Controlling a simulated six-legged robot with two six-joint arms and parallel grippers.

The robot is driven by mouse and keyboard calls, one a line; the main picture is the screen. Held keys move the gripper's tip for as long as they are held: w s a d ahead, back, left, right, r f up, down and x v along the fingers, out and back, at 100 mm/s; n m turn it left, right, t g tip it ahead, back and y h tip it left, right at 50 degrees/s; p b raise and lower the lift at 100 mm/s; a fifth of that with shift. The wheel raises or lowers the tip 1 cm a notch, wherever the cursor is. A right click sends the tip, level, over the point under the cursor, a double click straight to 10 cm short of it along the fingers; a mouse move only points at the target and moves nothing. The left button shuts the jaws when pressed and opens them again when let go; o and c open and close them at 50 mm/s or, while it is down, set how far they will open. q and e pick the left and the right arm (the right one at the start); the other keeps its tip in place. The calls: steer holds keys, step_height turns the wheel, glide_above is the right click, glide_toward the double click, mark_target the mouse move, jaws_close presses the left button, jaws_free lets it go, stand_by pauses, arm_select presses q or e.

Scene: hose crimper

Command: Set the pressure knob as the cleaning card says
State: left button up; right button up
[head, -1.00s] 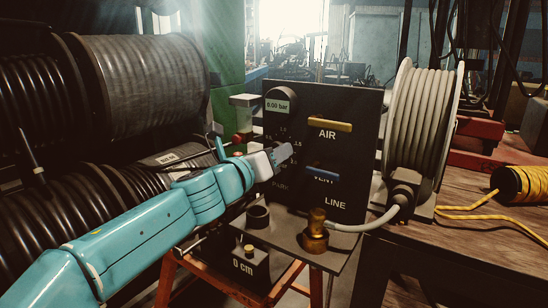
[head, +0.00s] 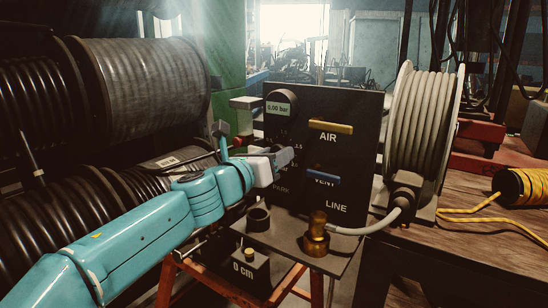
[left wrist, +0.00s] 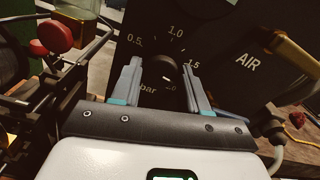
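The pressure knob (left wrist: 168,72) is a dark round knob with a pale pointer mark on the black panel (head: 350,106). In the left wrist view it sits between the two fingers of my left gripper (left wrist: 162,82), which stand apart on either side of it; I see no contact. The printed scale around it shows 0.5, 1.0, 1.5 and bar. In the head view my left gripper (head: 284,158) covers the knob. The gauge display (head: 279,108) reads 0.00 bar. No cleaning card can be made out. My right gripper is not in view.
The panel has a yellow AIR lever (head: 331,127) and a blue VENT lever (head: 323,177). A brass fitting (head: 316,236) with a grey hose stands on the shelf below. A hose reel (head: 425,125) stands at right; large black hose coils (head: 140,80) fill the left.

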arm_select(q)
steer(key=shift+o, duration=1)
